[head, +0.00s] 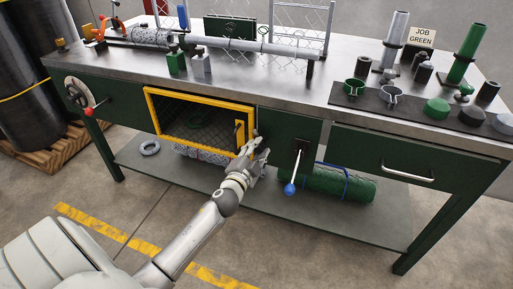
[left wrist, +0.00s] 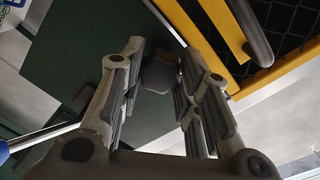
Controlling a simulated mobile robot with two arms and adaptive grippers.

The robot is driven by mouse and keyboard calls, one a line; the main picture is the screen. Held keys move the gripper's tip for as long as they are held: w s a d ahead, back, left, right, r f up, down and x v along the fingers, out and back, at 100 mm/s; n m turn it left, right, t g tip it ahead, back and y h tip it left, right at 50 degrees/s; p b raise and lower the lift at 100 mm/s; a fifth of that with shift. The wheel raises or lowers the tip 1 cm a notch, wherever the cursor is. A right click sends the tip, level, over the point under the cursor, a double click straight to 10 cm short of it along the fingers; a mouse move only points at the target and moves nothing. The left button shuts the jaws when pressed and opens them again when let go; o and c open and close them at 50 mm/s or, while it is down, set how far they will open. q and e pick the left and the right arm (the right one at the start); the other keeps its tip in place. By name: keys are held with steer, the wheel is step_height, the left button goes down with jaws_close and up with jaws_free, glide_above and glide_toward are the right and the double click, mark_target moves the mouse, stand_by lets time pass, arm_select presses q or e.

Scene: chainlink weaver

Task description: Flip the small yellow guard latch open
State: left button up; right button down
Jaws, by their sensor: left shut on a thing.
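The yellow-framed mesh guard (head: 200,93) is closed on the front of the green bench. My left gripper (head: 257,147) is at the right edge of its frame, in front of the green panel. In the left wrist view my left gripper (left wrist: 163,85) is shut on a small dark grey piece that appears to be the guard latch (left wrist: 160,72). No yellow shows on this piece, and the fingers cover its sides. The yellow guard frame (left wrist: 205,38) runs just beside it. My right gripper is not in view.
A lever with a blue knob (head: 290,188) hangs right of my gripper. The guard's dark handle (head: 239,132) is close on the left. A drawer handle (head: 408,173) is farther right. A green mesh roll (head: 340,187) lies on the lower shelf (head: 375,222).

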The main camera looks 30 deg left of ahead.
arm_select(q)
steer(key=m, duration=0.2)
steer(key=shift+d+m, duration=0.1)
steer(key=shift+m, duration=0.2)
steer(key=shift+m+p, duration=0.4)
steer(key=shift+m, duration=0.7)
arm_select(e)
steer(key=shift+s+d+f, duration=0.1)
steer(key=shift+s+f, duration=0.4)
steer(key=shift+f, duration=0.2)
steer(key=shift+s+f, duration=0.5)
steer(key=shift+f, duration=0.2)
arm_select(q)
steer(key=shift+f, duration=0.1)
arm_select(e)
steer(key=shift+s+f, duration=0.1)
arm_select(q)
steer(key=o, duration=1)
steer(key=shift+s+y, duration=0.15)
steer(key=shift+y, duration=0.15)
steer(key=v, duration=1.1)
steer(key=shift+s+d, duration=0.1)
steer(key=shift+s, duration=0.2)
